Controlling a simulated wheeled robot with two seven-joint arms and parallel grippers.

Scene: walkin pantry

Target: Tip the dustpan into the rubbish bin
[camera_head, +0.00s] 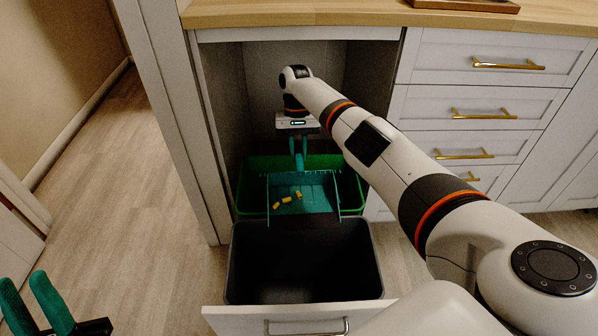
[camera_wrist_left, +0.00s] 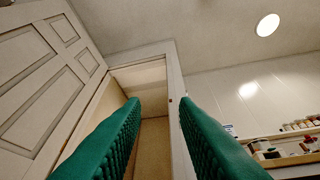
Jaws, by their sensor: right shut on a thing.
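The teal dustpan (camera_head: 318,192) is held over the pull-out bins, with several small yellow-orange pieces (camera_head: 286,199) lying in it. My right gripper (camera_head: 299,155) is shut on the dustpan at its back, where the handle is mostly hidden by the fingers. The dustpan's front edge is near the back rim of the black rubbish bin (camera_head: 372,262), whose dark inside shows no contents. A green bin (camera_head: 247,187) stands behind the black one, partly under the dustpan. My left gripper (camera_head: 42,302) is open and empty at the lower left, and its teal fingers show apart in the left wrist view (camera_wrist_left: 158,125).
The bins sit in a pulled-out drawer with a white front (camera_head: 280,322) below a wooden worktop (camera_head: 330,14). The cabinet's side panel (camera_head: 178,110) stands to the left and drawers with brass handles (camera_head: 508,65) to the right. The floor at left is clear.

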